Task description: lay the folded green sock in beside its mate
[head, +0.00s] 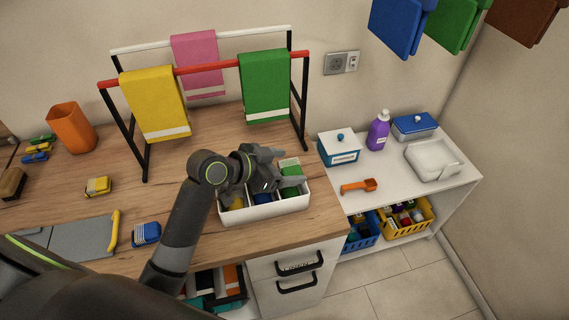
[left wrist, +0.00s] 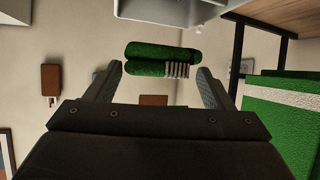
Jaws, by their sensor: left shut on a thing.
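My left gripper (head: 272,168) reaches in from the left over the right part of the white divided box (head: 262,212). It is shut on a folded green sock (left wrist: 160,62), seen between the fingertips in the left wrist view with pale stripes at one end. In the head view the held sock (head: 289,163) shows just past the fingers. More green (head: 292,187) shows below it in the box's right compartment, likely the mate; the gripper partly hides it. I cannot tell whether the two touch. My right gripper is not in view.
A yellow sock (head: 97,187) and a blue one (head: 146,234) lie on the counter. The towel rack (head: 205,69) stands behind the box. An orange cup (head: 72,128) is at the left. A lower white shelf (head: 385,185) is at the right.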

